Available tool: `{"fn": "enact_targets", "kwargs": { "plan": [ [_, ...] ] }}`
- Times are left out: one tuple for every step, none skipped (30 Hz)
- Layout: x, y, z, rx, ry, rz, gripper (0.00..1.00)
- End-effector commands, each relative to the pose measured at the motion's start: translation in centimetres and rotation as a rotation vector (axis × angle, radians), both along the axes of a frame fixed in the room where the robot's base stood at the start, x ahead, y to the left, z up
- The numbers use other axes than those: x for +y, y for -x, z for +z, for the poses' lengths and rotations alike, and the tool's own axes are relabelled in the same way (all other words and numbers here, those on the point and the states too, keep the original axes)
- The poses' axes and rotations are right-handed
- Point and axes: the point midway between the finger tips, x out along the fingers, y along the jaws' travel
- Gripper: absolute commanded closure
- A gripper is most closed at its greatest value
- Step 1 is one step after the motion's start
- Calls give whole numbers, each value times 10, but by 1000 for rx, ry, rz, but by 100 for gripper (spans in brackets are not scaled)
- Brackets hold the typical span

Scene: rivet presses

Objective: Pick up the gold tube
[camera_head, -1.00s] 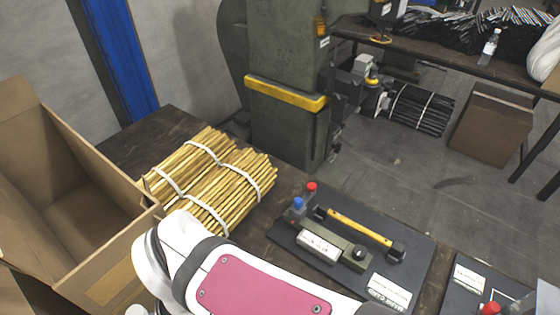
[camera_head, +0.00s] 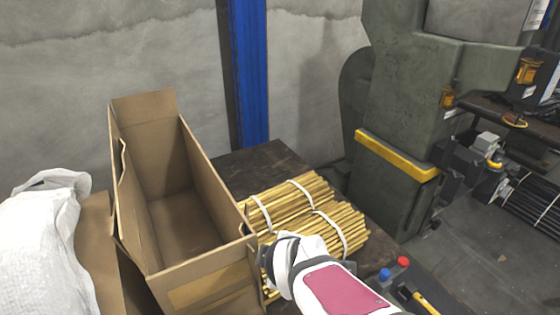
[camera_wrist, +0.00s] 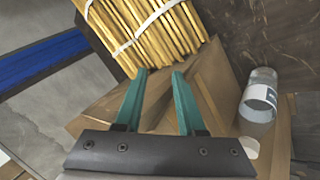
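Several gold tubes lie in strapped bundles (camera_head: 310,215) on the dark table, right of the cardboard box. White bands hold them together. The bundle also shows at the top of the wrist view (camera_wrist: 135,28). A single yellow-gold tube (camera_head: 425,303) shows at the bottom edge of the head view, partly cut off. My gripper (camera_wrist: 159,72) is open in the wrist view, its two teal fingers apart with nothing held between them. Its tips appear just below the bundle's end in that picture; the exact gap cannot be told. My white and pink arm covers part of the bundle in the head view.
An open, empty-looking cardboard box (camera_head: 185,270) stands left of the bundles. A white sack (camera_head: 45,240) is at far left. A green press (camera_head: 400,130) stands behind. A clear bottle (camera_wrist: 260,90) shows at right in the wrist view. Bare table (camera_head: 262,165) lies behind the bundles.

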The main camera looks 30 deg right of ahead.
Motion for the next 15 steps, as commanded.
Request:
{"fn": "enact_targets", "kwargs": {
  "plan": [
    [-11, -11, 4, -41, 52, 28, 61],
    [-18, -19, 7, -81, 63, 14, 61],
    [-27, -28, 12, -147, 23, -66, 61],
    [-32, -33, 14, -194, -34, -152, 61],
    [-38, -37, 16, -240, -101, -245, 61],
    [-45, -41, 17, -302, -195, -379, 61],
    [-52, -42, 18, -348, -268, -484, 61],
    [-59, -44, 19, -397, -343, -594, 61],
    [-71, -45, 18, -465, -443, -749, 61],
    [-80, -44, 16, -519, -523, -875, 61],
    [-90, -43, 11, -573, -603, -1008, 61],
    [-103, -40, 2, -646, -702, -1187, 61],
    [-112, -36, -7, -703, -772, -1323, 61],
    [-122, -32, -18, -764, -835, -1461, 61],
    [-134, -23, -36, -860, -911, -1653, 61]
  ]
}}
